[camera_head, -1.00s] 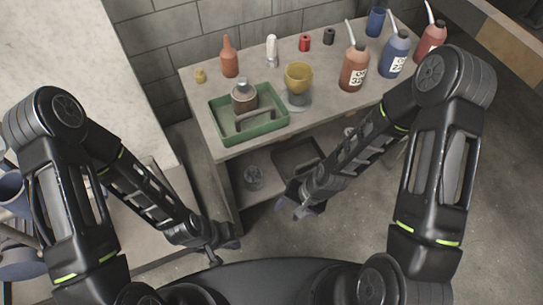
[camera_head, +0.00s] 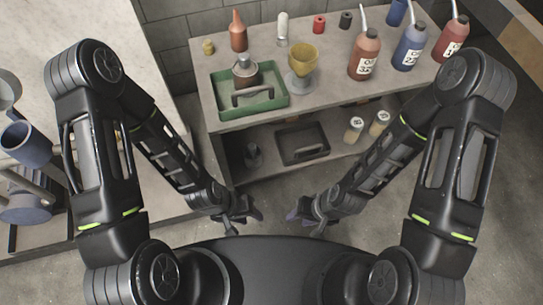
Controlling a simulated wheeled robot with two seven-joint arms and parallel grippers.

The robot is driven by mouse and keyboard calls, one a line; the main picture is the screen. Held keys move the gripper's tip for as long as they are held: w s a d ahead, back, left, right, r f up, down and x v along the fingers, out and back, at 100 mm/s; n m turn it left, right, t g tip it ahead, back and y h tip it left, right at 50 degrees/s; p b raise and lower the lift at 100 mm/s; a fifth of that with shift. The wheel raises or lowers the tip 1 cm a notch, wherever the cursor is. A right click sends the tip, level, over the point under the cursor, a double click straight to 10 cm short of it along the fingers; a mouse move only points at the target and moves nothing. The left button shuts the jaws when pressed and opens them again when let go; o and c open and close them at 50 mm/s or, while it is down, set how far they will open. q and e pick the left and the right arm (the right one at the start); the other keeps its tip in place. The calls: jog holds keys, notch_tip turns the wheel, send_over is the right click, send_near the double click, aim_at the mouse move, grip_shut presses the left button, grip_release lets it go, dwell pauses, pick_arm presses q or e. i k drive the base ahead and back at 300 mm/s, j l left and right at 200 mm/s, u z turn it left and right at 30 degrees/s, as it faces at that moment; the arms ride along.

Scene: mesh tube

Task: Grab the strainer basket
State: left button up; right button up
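My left gripper (camera_head: 252,211) is in front of the bench, below the shelf in the picture, apart from everything. My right gripper (camera_head: 296,212) is to its right, also clear of the bench. Both look empty. Their fingers are too small and dark to tell whether they are open or shut.
The bench top holds a green tray (camera_head: 277,103) with a metal-topped container (camera_head: 245,72), a yellow cup (camera_head: 303,60) and several bottles. The lower shelf has a dark tray (camera_head: 313,132) and two pale jars (camera_head: 354,130). A pale counter (camera_head: 105,25) is at the left.

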aim_at(252, 154)
jog(key=l, duration=1.6)
